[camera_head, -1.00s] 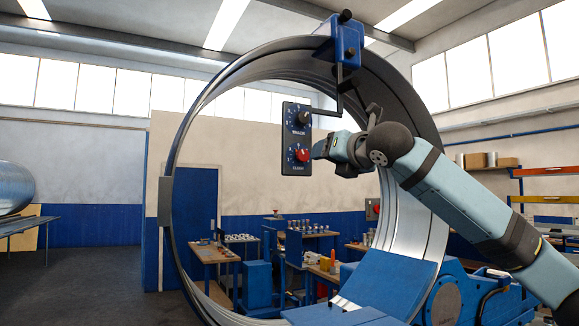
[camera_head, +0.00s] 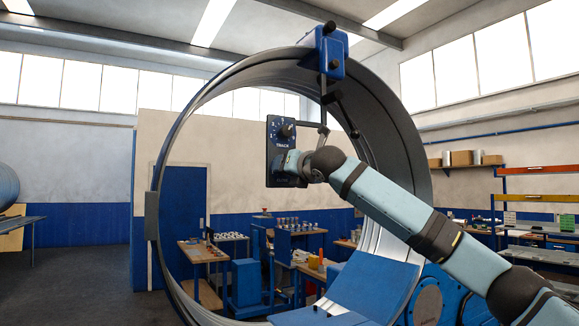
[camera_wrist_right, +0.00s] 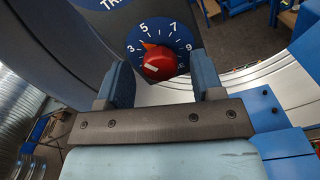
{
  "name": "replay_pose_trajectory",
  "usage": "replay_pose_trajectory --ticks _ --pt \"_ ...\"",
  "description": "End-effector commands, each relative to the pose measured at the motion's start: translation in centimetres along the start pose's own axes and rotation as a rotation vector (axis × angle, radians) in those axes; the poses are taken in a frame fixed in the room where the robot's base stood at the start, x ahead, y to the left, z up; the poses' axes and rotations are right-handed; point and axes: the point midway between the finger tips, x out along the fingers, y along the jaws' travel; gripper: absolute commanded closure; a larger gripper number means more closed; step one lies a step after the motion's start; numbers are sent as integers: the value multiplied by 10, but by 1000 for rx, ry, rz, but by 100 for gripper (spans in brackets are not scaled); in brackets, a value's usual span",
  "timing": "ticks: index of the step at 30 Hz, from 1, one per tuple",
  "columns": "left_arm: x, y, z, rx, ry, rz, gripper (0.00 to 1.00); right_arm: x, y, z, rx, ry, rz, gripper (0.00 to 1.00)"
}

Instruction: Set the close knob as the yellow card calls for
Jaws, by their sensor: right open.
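The control panel (camera_head: 280,137) hangs on a bracket inside the big metal ring. Its upper black knob, marked TRACK (camera_head: 286,130), shows in the head view. The red lower knob is hidden there behind my right gripper (camera_head: 286,168). In the right wrist view the red knob (camera_wrist_right: 160,64) sits on a blue dial (camera_wrist_right: 181,40) numbered 3, 5, 7, 9, with a white bar on its face and an orange mark near 5. My right gripper (camera_wrist_right: 162,82) is open, its fingers on either side below the knob, apart from it. No yellow card is visible.
The metal ring (camera_head: 405,150) surrounds the panel, and my right arm crosses in front of its right side. A blue clamp (camera_head: 331,52) holds the bracket on the rim. Benches (camera_head: 203,252) with small parts stand behind. Open floor lies at left.

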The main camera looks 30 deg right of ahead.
Motion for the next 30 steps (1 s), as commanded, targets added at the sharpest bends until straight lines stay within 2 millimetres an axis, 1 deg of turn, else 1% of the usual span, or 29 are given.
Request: replay_pose_trajectory --ticks 7,8,9,11,12,13,14,23,30 --pt "3 -3 1 2 -1 -4 100 1 0 0 0 0 0 39" --pt "3 -3 0 3 0 -4 100 1 0 0 0 0 0 46" --pt "3 -4 0 3 0 -4 100 1 0 0 0 0 0 55" --pt "2 -4 0 4 1 -4 100 1 0 0 0 0 0 69" --pt "2 -4 0 5 1 -4 100 1 0 0 0 0 0 78" --pt "2 -4 0 5 1 -4 100 0 0 0 0 0 0 85" --pt "2 -4 -1 5 2 -4 100 0 0 0 0 0 0 88" --pt "0 -3 -2 5 4 -2 100 1 0 -1 30 0 1 88" --pt "-1 -2 0 5 2 0 100 1 1 -1 155 0 2 88"
